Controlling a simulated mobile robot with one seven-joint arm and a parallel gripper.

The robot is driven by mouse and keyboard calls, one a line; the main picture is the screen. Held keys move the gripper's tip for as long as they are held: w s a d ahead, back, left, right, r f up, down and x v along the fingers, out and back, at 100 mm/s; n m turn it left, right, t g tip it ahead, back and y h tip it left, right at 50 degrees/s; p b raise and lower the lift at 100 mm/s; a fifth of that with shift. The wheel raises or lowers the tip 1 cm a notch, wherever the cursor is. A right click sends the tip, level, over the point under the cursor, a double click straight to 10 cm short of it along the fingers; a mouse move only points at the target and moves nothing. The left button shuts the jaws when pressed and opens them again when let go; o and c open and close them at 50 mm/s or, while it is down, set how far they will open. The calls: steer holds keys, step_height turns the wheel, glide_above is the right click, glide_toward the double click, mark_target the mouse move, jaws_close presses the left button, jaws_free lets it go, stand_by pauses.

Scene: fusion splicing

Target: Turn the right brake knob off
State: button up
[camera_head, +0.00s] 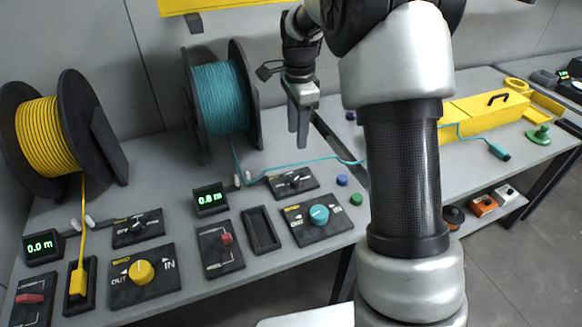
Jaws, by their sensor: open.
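The right brake knob (295,180) looks like the small dark knob with a light mark on the black panel (311,186) in front of the teal spool. The panel's print is too small to read, so I cannot tell the knob's setting. My gripper (299,138) points down, a little above and behind this panel in the picture. It is open and empty, and its fingers look apart from the knob. A similar panel (151,237) with a dark knob stands at the left, by the yellow spool.
A teal dial (319,215) on its panel and a display reading 0.8 m (210,199) sit close by. The teal cable (320,160) runs from the teal spool (222,100) behind the knob panel. My arm hides part of the table at right.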

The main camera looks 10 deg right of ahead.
mark_target(296, 179)
steer(key=f, duration=0.5)
steer(key=f+b, duration=0.1)
steer(key=f, duration=0.5)
steer(key=f+b, duration=0.1)
steer(key=f, duration=0.5)
steer(key=shift+w, duration=0.25)
steer(key=shift+c, duration=0.6)
steer(key=c, duration=1)
steer(key=shift+o, duration=0.2)
